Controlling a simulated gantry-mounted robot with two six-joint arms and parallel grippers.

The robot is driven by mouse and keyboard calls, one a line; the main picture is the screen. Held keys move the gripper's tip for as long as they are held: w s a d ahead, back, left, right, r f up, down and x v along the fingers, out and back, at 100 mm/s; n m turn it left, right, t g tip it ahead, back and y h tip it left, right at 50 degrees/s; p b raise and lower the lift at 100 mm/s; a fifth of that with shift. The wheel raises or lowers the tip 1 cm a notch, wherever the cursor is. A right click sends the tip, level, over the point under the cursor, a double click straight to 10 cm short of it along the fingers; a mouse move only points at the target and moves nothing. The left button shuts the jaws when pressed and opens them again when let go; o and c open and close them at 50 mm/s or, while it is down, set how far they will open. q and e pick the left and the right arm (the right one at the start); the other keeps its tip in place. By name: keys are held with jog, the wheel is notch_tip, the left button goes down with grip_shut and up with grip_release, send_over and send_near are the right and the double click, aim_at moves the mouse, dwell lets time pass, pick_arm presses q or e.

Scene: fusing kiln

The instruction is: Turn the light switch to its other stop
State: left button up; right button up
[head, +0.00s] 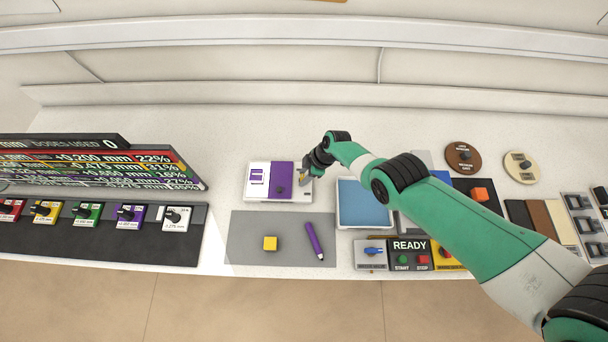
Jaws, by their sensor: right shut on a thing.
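I cannot tell for certain which control is the light switch, since the small labels are unreadable. A grey box with a blue lever (373,251) sits at the table's front, left of the READY panel. Two round dials with dark knobs, one brown (463,157) and one cream (520,165), lie at the back right. My right gripper (304,179) is at the right end of the white and purple plate (255,189), far from those dials. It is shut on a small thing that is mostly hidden. My left gripper is not in view.
The READY panel (408,258) has green and red buttons. A black rack with knobs (80,235) fills the left.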

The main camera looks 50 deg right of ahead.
grip_shut()
